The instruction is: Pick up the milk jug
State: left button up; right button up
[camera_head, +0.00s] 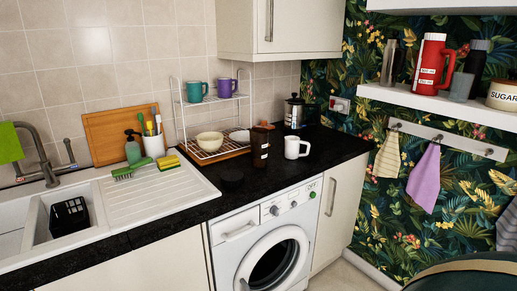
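A white jug-like vessel (292,147) with a handle on its right stands upright on the black worktop (330,142), above the right part of the washing machine. It is the likeliest milk jug in view, though it could be a large mug. A dark brown canister (260,148) stands close to its left. Neither of my grippers is in the head view, and nothing touches the white vessel.
A wire rack (181,118) with mugs and a bowl (209,141) stands behind left. The worktop is clear in front and to the right of the white vessel. A wall shelf (450,106) at right holds a red jug (431,64). A washing machine (238,229) sits below.

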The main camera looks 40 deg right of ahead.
aim_at(292, 143)
jog(key=z, duration=1.45)
jog(key=i+l, duration=0.5)
jog(key=i+l+u, duration=0.25)
jog(key=u, duration=0.15)
jog(key=i+l+u, duration=0.15)
jog(key=l+u, duration=0.3)
